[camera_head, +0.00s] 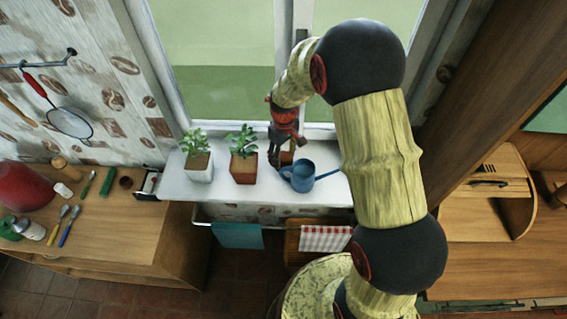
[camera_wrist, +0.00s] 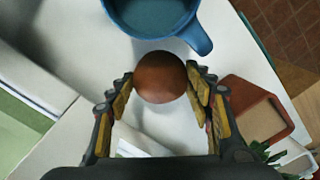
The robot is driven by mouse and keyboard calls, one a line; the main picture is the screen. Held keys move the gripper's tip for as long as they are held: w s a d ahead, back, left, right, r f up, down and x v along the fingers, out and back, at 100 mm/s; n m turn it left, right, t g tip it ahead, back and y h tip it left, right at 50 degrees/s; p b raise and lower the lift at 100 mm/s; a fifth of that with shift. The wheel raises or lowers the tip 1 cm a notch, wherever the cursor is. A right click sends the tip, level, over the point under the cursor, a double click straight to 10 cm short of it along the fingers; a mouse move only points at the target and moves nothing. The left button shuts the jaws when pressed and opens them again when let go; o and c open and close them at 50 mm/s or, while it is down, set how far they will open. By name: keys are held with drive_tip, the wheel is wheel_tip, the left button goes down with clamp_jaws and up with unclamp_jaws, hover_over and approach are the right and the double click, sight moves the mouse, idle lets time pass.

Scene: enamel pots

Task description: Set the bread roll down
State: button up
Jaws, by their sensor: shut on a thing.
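The bread roll (camera_wrist: 161,78) is a round brown ball in the wrist view. My gripper (camera_wrist: 163,88) is shut on it, with one finger on each side. In the head view my gripper (camera_head: 283,152) points down over the white window sill (camera_head: 222,190), just left of the blue watering can. There the roll is mostly hidden behind my fingers. I cannot tell whether the roll touches the sill or hangs just above it.
The blue watering can (camera_head: 302,176) stands very close to the roll; its body (camera_wrist: 152,14) also fills the top of the wrist view. A terracotta pot (camera_head: 243,172) and a white pot (camera_head: 199,171) with plants stand to the left. The window is behind.

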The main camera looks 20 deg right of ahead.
sight(284, 163)
drive_tip(key=shift+f, duration=2)
drive_tip(key=shift+f, duration=0.2)
drive_tip(key=o, duration=1.1)
drive_tip(key=shift+r, duration=0.1)
drive_tip(key=shift+r, duration=0.1)
